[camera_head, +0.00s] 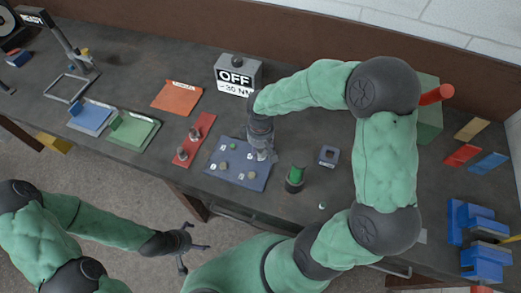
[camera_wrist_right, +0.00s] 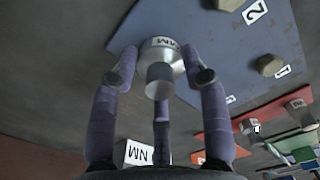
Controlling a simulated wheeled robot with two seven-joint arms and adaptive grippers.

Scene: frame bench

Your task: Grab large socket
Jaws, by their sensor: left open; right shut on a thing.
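A silver stepped socket (camera_wrist_right: 160,65) with a white label sits between the three fingers of my right gripper (camera_wrist_right: 160,80) in the wrist view. My right gripper (camera_head: 262,155) is shut on it at the upper right corner of the blue plate (camera_head: 238,176); in the head view the fingers mostly hide the socket. I cannot tell whether it touches the plate. Two other sockets stand on the red strip (camera_head: 189,143), which also shows in the wrist view (camera_wrist_right: 221,141). My left gripper (camera_head: 187,250) is open and empty in front of the bench, away from the sockets.
The blue plate carries several numbered bolts. A grey box marked OFF (camera_head: 236,76) stands behind it. A dark cup with a green top (camera_head: 295,179) stands to the right. Green and blue trays (camera_head: 133,130) lie left, and a blue fixture (camera_head: 478,240) stands far right.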

